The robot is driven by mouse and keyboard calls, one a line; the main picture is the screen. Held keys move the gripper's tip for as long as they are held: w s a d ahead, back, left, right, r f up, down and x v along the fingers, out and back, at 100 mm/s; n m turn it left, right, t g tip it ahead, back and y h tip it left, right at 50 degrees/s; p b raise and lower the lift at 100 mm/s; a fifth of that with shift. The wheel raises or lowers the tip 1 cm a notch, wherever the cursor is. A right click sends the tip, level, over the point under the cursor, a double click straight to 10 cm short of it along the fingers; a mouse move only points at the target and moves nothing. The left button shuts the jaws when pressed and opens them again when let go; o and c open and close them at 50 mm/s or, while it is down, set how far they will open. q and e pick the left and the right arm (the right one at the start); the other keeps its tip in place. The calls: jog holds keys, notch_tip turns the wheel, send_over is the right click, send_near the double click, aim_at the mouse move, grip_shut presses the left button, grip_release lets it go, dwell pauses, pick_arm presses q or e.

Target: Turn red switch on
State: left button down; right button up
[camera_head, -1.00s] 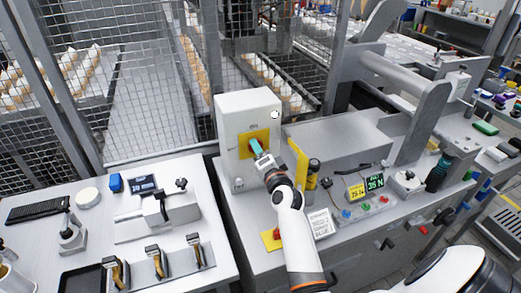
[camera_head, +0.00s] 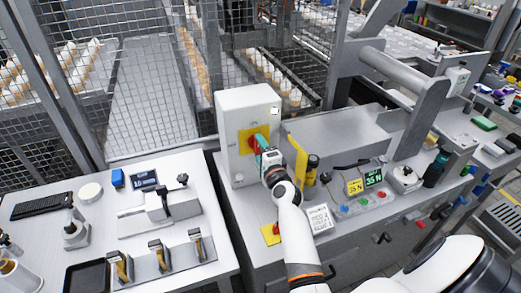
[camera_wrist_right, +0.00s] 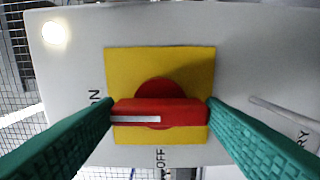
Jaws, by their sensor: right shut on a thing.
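The red switch (camera_head: 253,142) is a rotary knob on a yellow square plate (camera_wrist_right: 190,65), on the front of a light grey box (camera_head: 233,105). In the right wrist view the red handle bar (camera_wrist_right: 180,112) lies level, and its white line points left, towards the printed "ON". "OFF" is printed below the plate. My right gripper (camera_head: 262,146) is at the switch. Its green fingers, seen in the right wrist view (camera_wrist_right: 160,108), are shut on the two ends of the handle. My left gripper is not in view.
A yellow upright panel (camera_head: 297,160) and a dark cylinder (camera_head: 311,170) stand close to the right of my right gripper. A wire mesh fence (camera_head: 140,80) is behind the box. A white table (camera_head: 100,215) with fixtures is at the left.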

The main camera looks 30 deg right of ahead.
jog(key=o, duration=1)
jog(key=p+v, duration=0.1)
jog(key=v, duration=1.1)
jog(key=shift+p, duration=0.3)
